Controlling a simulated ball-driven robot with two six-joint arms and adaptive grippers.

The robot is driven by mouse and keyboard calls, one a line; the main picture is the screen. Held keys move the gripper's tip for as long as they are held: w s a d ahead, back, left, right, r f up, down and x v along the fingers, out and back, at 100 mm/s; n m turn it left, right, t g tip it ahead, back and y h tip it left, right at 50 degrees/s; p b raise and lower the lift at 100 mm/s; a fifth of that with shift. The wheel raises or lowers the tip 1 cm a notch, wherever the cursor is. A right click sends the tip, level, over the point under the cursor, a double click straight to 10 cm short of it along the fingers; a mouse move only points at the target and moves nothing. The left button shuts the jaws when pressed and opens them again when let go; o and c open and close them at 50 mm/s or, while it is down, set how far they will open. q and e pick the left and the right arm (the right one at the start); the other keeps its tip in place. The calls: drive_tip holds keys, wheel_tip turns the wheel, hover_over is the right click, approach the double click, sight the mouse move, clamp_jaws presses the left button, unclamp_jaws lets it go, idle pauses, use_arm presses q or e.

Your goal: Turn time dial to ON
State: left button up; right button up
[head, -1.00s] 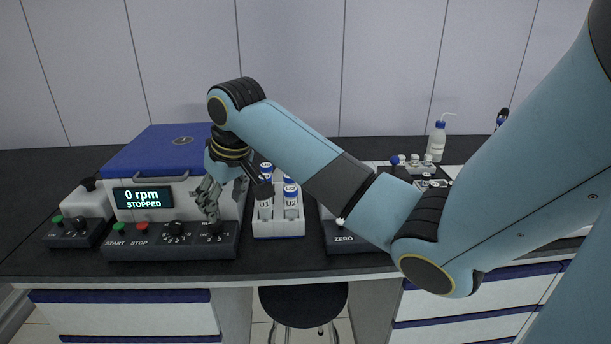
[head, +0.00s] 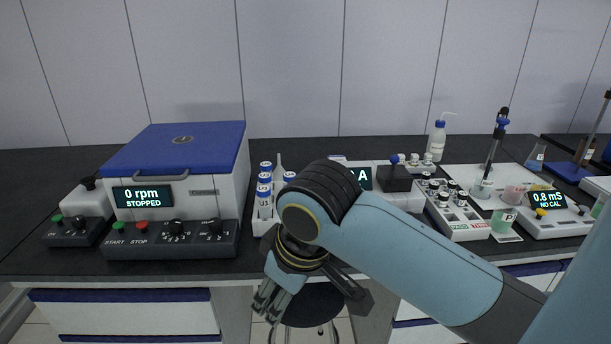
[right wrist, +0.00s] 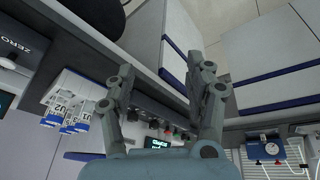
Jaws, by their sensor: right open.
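The centrifuge (head: 128,165) stands at the left of the bench with its blue lid shut. Its display reads 0 rpm, STOPPED. Its front panel carries a green START button (head: 119,226), a red STOP button (head: 143,225) and two black dials, a left dial (head: 177,228) and a right dial (head: 213,228). The small lettering and the pointer settings are too small to read surely. My right gripper (head: 266,302) is open and empty, in front of the bench edge, right of the panel and apart from it. It also shows in the right wrist view (right wrist: 167,76). My left gripper is not in view.
A white rack (head: 258,226) of blue-capped tubes stands right of the centrifuge, partly behind my arm. A small control box (head: 72,234) is at the left. A stool (head: 318,300) stands below the bench. Vials, a bottle (head: 436,140) and a meter (head: 548,215) fill the right.

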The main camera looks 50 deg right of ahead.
drive_tip(key=s+f, duration=0.2)
drive_tip(key=s, duration=0.1)
drive_tip(key=s+f+b, duration=0.1)
drive_tip(key=s, duration=0.1)
drive_tip(key=shift+a, duration=0.35)
drive_tip(key=shift+w, duration=0.1)
drive_tip(key=s+d+f+g+b, duration=0.1)
drive_tip(key=s+f+g+b, duration=0.2)
drive_tip(key=f, duration=1.2)
drive_tip(key=s+d+f+b, duration=0.1)
drive_tip(key=s+f+b, duration=0.3)
drive_tip(key=f, duration=1.1)
drive_tip(key=s+f+b, duration=0.3)
drive_tip(key=s+f, duration=1.4)
drive_tip(key=f, duration=0.1)
drive_tip(key=shift+s+d, duration=0.4)
